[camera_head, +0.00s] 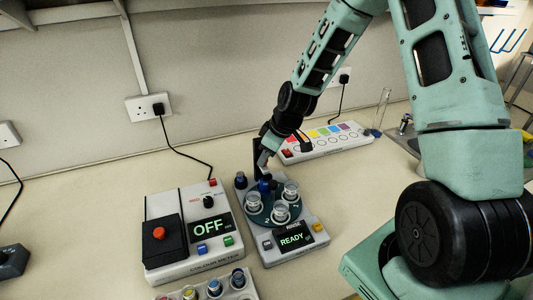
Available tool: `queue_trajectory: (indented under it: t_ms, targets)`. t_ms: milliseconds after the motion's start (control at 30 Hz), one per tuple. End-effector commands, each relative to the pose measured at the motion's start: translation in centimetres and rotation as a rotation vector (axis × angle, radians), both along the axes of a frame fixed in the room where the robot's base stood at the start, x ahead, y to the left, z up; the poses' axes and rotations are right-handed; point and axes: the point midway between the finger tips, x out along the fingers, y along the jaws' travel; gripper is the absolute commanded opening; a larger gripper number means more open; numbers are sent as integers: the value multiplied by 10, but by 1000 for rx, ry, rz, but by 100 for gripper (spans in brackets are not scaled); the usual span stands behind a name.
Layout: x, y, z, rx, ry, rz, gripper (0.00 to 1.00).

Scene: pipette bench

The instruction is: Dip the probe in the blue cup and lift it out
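My gripper (265,163) points down over the back of a round blue-grey carousel (273,219) on a grey device whose screen reads READY. Its fingertips are small and partly hidden, so I cannot tell whether it is open or shut. A dark blue piece (265,184) shows directly below the fingers; I cannot tell whether it is held or is part of the carousel. Several clear cups stand on the carousel, such as one at front left (253,203) and one at back right (291,189). I cannot clearly make out the probe or which cup is blue.
A colour meter (190,262) reading OFF, with a red button, stands to the left. A rack (240,288) of colour-topped vials is at the front edge. A white strip with coloured squares (330,143) lies behind. A glass tube (381,108) stands at back right.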

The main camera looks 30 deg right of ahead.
Motion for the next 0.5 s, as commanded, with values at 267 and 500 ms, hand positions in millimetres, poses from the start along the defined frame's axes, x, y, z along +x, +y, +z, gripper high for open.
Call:
queue_trajectory:
  t_ms: [267,500]
  targets:
    - [0,0,0,0,0,0,22]
    - [0,0,2,0,0,0,0]
